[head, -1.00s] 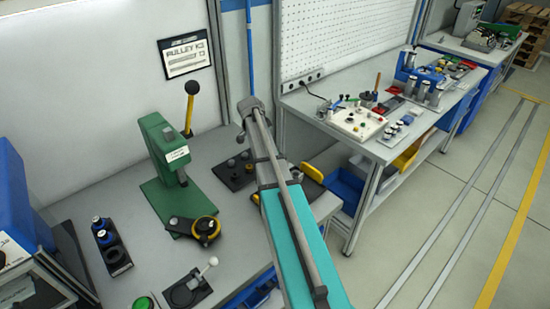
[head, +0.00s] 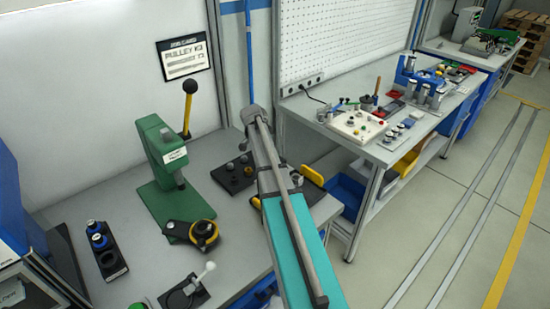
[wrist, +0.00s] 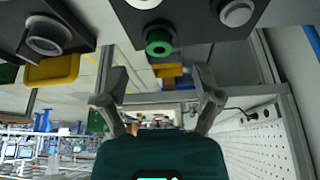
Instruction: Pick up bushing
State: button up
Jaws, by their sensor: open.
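In the wrist view, a dark block (wrist: 190,18) at the top holds round pieces. A green ring-shaped piece (wrist: 158,42) with a dark centre hole looks like a bushing. Grey round pieces (wrist: 236,12) are close to it. In the head view, small dark round pieces (head: 247,171) stand on a dark plate (head: 222,178) left of my arm; I cannot tell their types. My gripper (wrist: 160,85) is open and empty, its fingers spread below the green piece in the picture and apart from it. In the head view my arm hides part of the plate.
A green press (head: 165,165) with a black-and-yellow ring fixture (head: 204,232) stands left of my arm. A dark holder (head: 107,258) with blue-topped pieces is at the lower left. A job card (head: 184,57) hangs behind.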

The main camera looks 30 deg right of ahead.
jog(key=shift+d+b+x, duration=0.2)
jog(key=shift+b+x, duration=1.9)
jog(key=shift+x, duration=0.4)
jog(key=shift+s, duration=0.1)
jog(key=c, duration=0.9)
